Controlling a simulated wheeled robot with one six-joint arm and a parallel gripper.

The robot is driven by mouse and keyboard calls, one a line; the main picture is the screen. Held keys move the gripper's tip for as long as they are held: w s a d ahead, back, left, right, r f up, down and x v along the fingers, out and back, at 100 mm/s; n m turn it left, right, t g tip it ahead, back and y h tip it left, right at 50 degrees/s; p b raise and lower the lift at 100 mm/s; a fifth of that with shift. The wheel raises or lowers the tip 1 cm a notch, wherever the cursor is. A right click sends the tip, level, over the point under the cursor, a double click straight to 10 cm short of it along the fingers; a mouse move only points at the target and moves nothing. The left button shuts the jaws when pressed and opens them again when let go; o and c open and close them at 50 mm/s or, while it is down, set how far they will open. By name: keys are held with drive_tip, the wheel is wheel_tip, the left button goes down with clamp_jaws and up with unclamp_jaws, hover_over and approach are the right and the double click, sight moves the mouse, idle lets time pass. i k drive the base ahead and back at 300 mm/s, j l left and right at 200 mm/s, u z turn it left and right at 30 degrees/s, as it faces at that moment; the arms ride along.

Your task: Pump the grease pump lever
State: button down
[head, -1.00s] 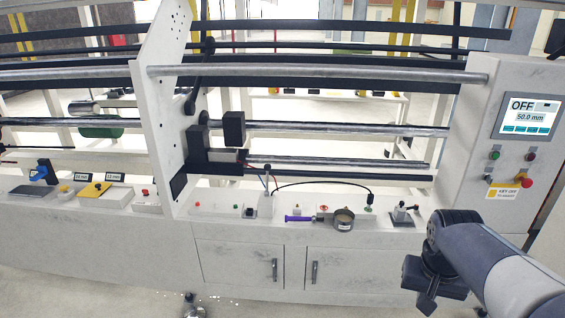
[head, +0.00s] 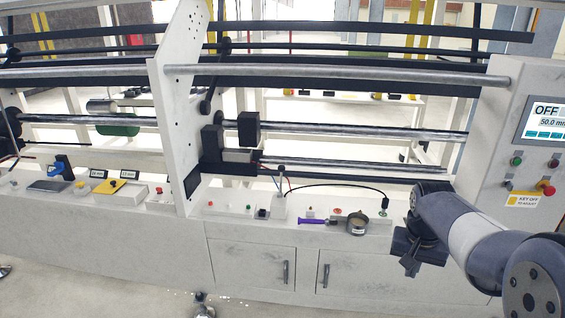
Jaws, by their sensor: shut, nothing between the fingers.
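A small white upright block (head: 279,207) stands on the bench ledge, with a thin rod rising from it to a small knob (head: 282,168). A black hose (head: 335,187) arcs from near it to a fitting on the right; this looks like the grease pump and its lever, but no label confirms it. My gripper (head: 410,268) is shut and empty, pointing down in front of the cabinet, right of and nearer than the block. It touches nothing that I can see. My arm hides the right end of the ledge.
A purple-handled tool (head: 312,221) and a round gauge-like part (head: 357,222) lie on the ledge between block and arm. A control panel (head: 538,125) reading OFF stands at right. Metal rails (head: 350,131) run behind.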

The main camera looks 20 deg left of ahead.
sight(281, 168)
drive_tip(key=i+j+u, duration=0.1)
drive_tip(key=i+j, duration=0.85)
drive_tip(key=j, duration=0.25)
drive_tip(key=i+j+u, duration=0.1)
drive_tip(key=i+j, duration=0.85)
drive_tip(key=j, duration=0.2)
